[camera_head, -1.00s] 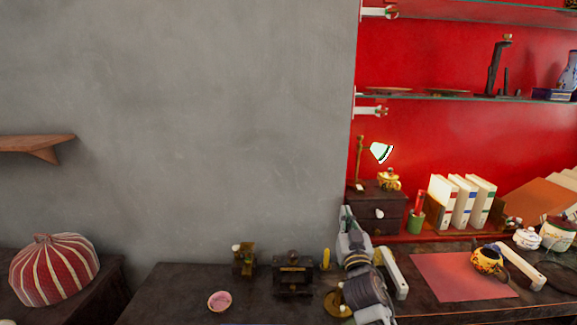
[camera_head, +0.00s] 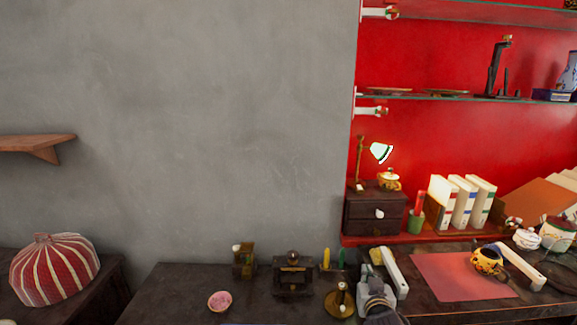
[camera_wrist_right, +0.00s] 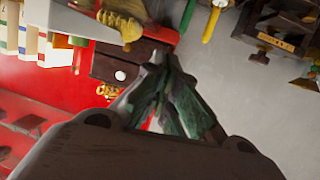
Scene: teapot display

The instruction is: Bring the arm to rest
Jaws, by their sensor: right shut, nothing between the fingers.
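My right gripper (camera_head: 369,262) is low in the head view, over the dark table, beside a white bar-shaped object (camera_head: 394,274). It is shut with nothing in it. In the right wrist view its mottled green fingers (camera_wrist_right: 165,70) come together at the tips, apart from the things behind them. My left gripper is in neither view.
A brass stand (camera_head: 340,302) is just left of my right arm. A dark drawer chest (camera_head: 372,215) bears a yellow teapot (camera_head: 389,180). Glass shelves (camera_head: 450,98) are above.

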